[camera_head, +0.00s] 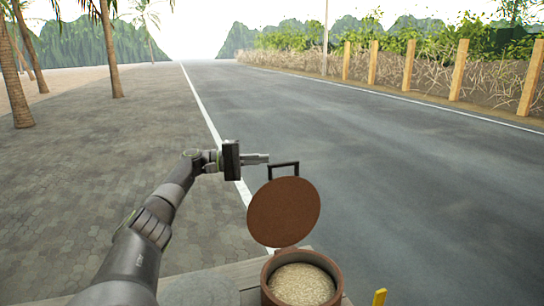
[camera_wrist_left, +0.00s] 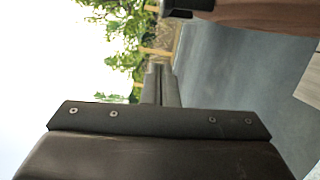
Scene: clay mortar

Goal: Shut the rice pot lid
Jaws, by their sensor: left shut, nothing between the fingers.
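The round brown rice pot (camera_head: 334,292) stands at the bottom of the head view with pale rice (camera_head: 302,284) in it. Its brown lid (camera_head: 284,212) stands raised, open, at the pot's back edge, with a dark handle (camera_head: 284,166) at its top. My left gripper (camera_head: 266,158) is shut and empty, just left of the handle; I cannot tell whether they touch. In the left wrist view the shut fingers (camera_wrist_left: 160,80) point ahead, with the brown lid (camera_wrist_left: 265,17) and dark handle (camera_wrist_left: 188,6) at the top. My right gripper is not in view.
A small yellow object (camera_head: 379,297) stands right of the pot. Beyond are paving (camera_head: 90,180), an open road (camera_head: 400,160), palm trunks and a fence.

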